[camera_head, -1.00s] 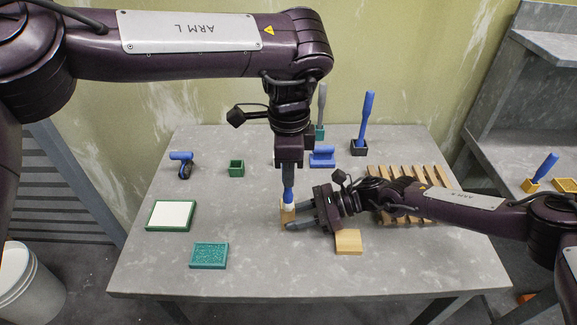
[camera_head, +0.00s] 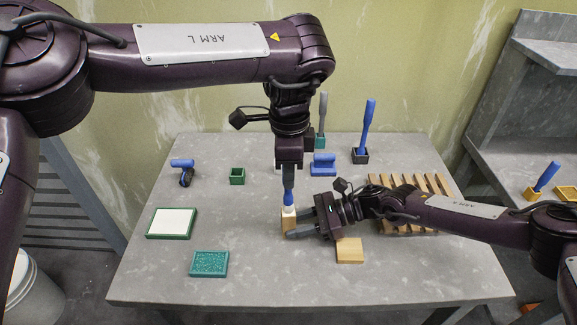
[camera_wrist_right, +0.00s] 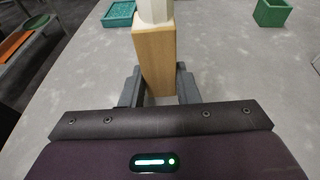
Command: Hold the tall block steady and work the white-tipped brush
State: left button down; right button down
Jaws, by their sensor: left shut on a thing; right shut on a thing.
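The tall wooden block (camera_head: 287,223) stands upright on the grey table, near its middle. My right gripper (camera_head: 297,226) is shut on its sides; the wrist view shows a finger on either side of the block (camera_wrist_right: 157,62). My left gripper (camera_head: 288,172), above, is shut on the blue handle of the white-tipped brush (camera_head: 288,195). The brush points down, and its white tip (camera_wrist_right: 153,10) is at the block's top face. I cannot tell for certain whether they touch. My left gripper partly hides the upper handle.
A flat wooden piece (camera_head: 349,250) lies right of the block, beneath my right arm. A teal tray (camera_head: 209,263) and a white-topped green tray (camera_head: 172,223) lie left. Behind are a green cup (camera_head: 237,176), a blue-handled brush in a dark holder (camera_head: 366,130) and a slatted rack (camera_head: 380,223).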

pick_arm(q)
jog(key=shift+s, duration=0.9)
jog(key=shift+r, duration=2.05)
pick_arm(e)
jog(key=c, duration=1)
grip_release()
jog(key=v, duration=1.2)
jog(key=shift+s+r, duration=0.1)
jog(key=shift+s, duration=0.05)
